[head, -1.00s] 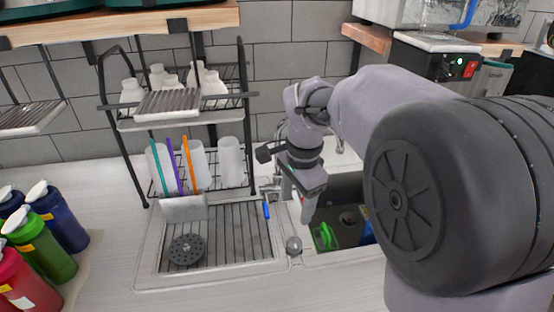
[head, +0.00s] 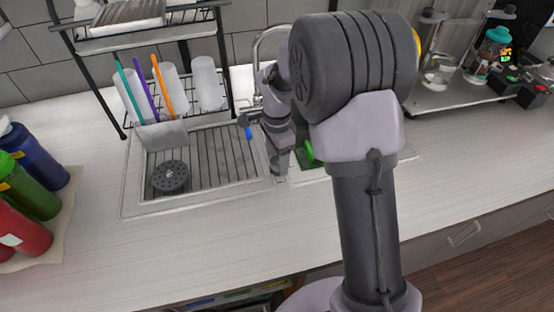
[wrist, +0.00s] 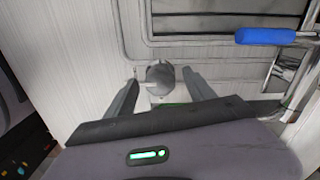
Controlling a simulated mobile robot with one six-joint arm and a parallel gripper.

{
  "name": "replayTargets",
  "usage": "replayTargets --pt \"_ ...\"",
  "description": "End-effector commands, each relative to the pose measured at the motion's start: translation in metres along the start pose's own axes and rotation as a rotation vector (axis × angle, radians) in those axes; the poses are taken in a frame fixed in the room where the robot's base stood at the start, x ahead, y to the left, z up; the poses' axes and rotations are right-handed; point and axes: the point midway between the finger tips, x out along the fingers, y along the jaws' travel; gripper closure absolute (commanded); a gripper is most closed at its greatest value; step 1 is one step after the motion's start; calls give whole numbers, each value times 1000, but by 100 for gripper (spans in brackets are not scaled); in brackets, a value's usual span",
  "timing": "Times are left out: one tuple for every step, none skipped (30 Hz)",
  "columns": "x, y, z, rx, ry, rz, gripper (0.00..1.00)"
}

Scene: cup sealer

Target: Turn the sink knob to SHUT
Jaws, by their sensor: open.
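The sink knob (wrist: 160,73) is a small round grey knob with a short light bar at its lower left, on the pale sink rim in the wrist view. My gripper (wrist: 159,79) is open there, with one dark finger on each side of the knob in the picture. A gap shows between the knob and each finger. I cannot tell whether the fingertips are down at its height. In the head view my gripper (head: 280,164) points down at the sink's middle front, and the knob is hidden behind it. No SHUT mark is readable.
A blue-tipped lever (wrist: 265,36) lies at the upper right of the wrist view. The drainboard (head: 215,160) holds a round black strainer (head: 170,177). A dish rack (head: 184,111) and a curved faucet (head: 258,45) stand behind. The front counter is clear.

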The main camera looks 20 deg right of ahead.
Motion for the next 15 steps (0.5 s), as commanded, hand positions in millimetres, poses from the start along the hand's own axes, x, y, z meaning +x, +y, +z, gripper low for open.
replayTargets --pt "1 0 0 0 0 0 37" --pt "1 0 0 0 0 0 37" --pt "1 0 0 0 0 -1 37" --pt "1 0 0 0 0 -1 37" --pt "1 0 0 0 0 -1 37" --pt "0 0 0 0 0 -1 37" --pt "0 0 0 0 0 -1 37" --pt "0 0 0 0 0 -1 43" --pt "0 0 0 0 0 -1 51" --pt "0 0 0 0 0 -1 57" --pt "0 0 0 0 0 -1 63" --pt "0 0 0 0 0 -1 70" --pt "0 0 0 0 0 -1 76" --pt "0 0 0 0 0 -1 82" --pt "0 0 0 0 0 -1 90"
